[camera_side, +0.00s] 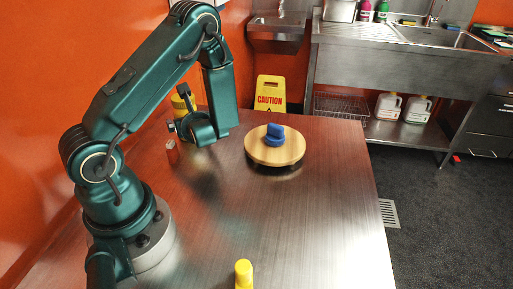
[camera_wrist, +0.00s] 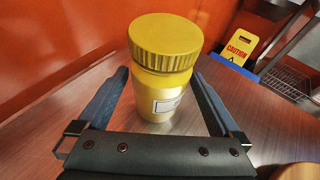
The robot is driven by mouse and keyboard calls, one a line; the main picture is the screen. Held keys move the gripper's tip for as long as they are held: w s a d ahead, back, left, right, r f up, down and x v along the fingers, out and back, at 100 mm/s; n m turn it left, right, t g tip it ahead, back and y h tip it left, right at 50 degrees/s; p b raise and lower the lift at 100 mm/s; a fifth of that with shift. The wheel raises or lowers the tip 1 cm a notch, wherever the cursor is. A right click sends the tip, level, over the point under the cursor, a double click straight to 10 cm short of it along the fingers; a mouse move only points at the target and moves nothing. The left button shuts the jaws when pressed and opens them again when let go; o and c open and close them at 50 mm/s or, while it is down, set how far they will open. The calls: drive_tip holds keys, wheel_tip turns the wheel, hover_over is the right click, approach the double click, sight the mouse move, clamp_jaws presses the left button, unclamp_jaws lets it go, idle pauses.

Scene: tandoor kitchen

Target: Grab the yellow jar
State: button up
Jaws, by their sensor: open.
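The yellow jar (camera_wrist: 165,70) stands upright on the metal table in the wrist view, with a ribbed yellow lid and a pale label. My gripper (camera_wrist: 160,78) is open, with one dark finger on each side of the jar. I cannot tell whether either finger touches it. In the side view the jar (camera_side: 178,104) is partly hidden behind my gripper (camera_side: 186,112), near the table's far left side.
A round wooden board (camera_side: 257,154) with a blue object (camera_side: 275,135) on it stands to the right. A yellow-topped object (camera_side: 244,270) is at the front. A small reddish block (camera_side: 172,153) shows beside my gripper. The table's right side is clear.

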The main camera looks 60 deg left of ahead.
drive_tip(key=shift+x, duration=1.95)
drive_tip(key=shift+c, duration=0.3)
drive_tip(key=c, duration=1.5)
